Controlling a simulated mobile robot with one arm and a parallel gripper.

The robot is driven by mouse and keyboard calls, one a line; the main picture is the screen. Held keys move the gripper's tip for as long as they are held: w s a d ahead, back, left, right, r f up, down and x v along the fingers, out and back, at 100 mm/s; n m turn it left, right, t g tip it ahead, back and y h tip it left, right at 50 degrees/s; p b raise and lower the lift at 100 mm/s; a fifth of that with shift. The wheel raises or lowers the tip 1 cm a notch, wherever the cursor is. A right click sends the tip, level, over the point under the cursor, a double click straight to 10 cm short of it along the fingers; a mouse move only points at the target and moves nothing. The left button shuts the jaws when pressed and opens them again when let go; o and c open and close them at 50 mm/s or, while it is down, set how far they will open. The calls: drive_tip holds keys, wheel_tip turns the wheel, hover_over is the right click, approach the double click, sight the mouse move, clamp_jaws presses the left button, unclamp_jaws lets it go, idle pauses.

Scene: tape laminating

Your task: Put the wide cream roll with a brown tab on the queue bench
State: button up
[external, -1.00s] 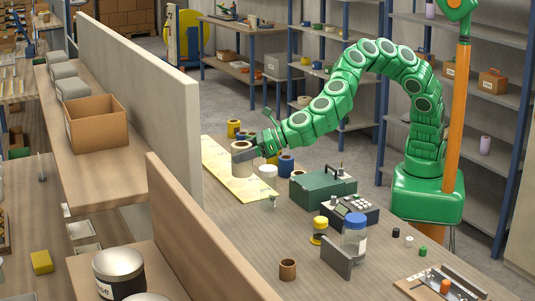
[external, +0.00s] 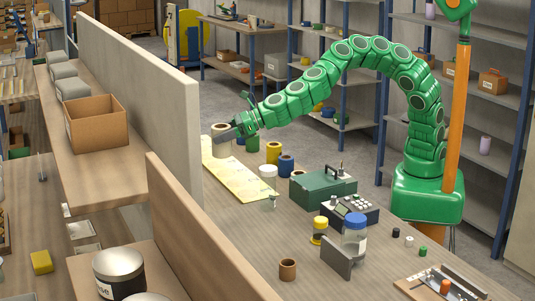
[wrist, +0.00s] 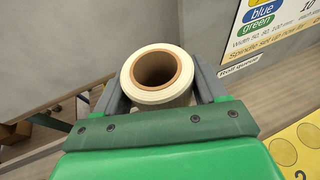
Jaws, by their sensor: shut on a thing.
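A wide cream roll (external: 220,130) with a brown core is held by my gripper (external: 222,134) near the far left end of the bench (external: 212,220). In the wrist view the roll (wrist: 156,75) stands between the two grey fingers of my gripper (wrist: 155,90), which are shut on it. Its open top end faces the camera. I cannot make out a brown tab on it. A yellow sheet (external: 238,178) with printed marks lies on the bench, close to the held roll. Whether the roll touches a surface is unclear.
A yellow roll (external: 273,152), a blue roll (external: 286,165) and a white roll (external: 268,171) stand right of the sheet. A green box (external: 322,188) is nearer. A tall grey partition (external: 150,90) borders the left.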

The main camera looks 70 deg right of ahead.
drive_tip(key=w+d+n+y, duration=0.1)
drive_tip(key=w+d, duration=0.8)
drive_tip(key=d, duration=0.4)
drive_tip(key=n+g+y, duration=0.4)
drive_tip(key=n+g, duration=0.1)
hover_over(263, 158)
wheel_tip(263, 158, down, 16)
drive_tip(key=shift+f, duration=4.35)
drive_tip(key=o, duration=1.1)
drive_tip(key=shift+f, duration=0.1)
